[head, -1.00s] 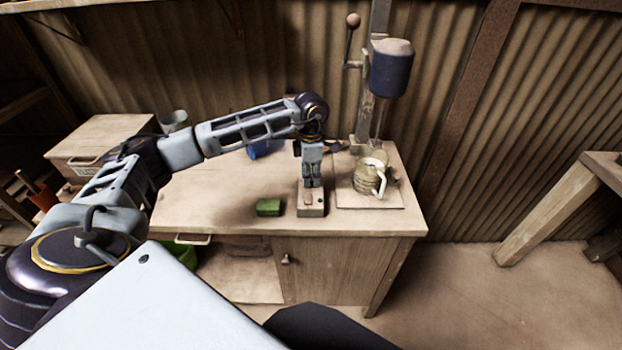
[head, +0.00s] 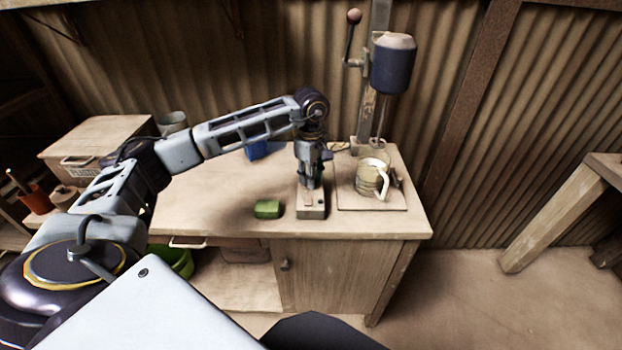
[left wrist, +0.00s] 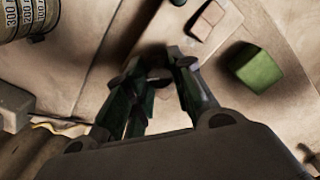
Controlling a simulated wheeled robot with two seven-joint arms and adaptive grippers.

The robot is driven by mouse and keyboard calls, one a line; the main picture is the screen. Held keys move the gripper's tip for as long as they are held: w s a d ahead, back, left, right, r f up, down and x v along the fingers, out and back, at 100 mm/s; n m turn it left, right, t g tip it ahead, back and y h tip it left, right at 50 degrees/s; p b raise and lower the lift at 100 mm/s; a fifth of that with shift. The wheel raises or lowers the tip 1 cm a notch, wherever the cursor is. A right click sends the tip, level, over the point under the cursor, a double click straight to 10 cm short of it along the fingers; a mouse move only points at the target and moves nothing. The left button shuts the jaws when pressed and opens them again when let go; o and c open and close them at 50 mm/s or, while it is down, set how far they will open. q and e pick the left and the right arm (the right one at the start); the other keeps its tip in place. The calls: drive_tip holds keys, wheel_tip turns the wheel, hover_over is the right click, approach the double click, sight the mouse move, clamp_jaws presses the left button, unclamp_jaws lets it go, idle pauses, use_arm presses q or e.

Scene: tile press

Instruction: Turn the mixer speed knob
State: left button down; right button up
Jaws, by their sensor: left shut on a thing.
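The mixer stands at the back right of the bench, with a dark blue motor head (head: 392,66) on a column above a measuring jug (head: 371,178). A small pale control box (head: 312,210) with a pinkish pad (left wrist: 208,19) lies on the bench left of the mixer's base. My left gripper (head: 312,184) points down over the back part of this box. In the left wrist view its fingers (left wrist: 159,72) are closed in around a small dark thing on the box, which looks like the knob. The fingers hide most of it. My right gripper is not in view.
A green block (head: 267,209) lies on the bench just left of the control box. A blue thing (head: 257,150) is behind my left forearm. A wooden chest (head: 95,140) stands at the left. The bench front between is clear.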

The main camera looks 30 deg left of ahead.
use_arm(q)
drive_tip(key=shift+m, duration=0.7)
drive_tip(key=shift+m+b, duration=0.4)
drive_tip(key=shift+m, duration=0.5)
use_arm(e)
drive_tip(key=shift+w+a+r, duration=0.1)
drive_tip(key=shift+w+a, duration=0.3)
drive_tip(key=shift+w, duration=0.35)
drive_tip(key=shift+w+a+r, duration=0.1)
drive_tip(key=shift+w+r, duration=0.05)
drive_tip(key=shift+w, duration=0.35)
use_arm(q)
drive_tip(key=c, duration=1.2)
unclamp_jaws()
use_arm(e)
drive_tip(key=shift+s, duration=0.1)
use_arm(q)
drive_tip(key=shift+r, duration=0.2)
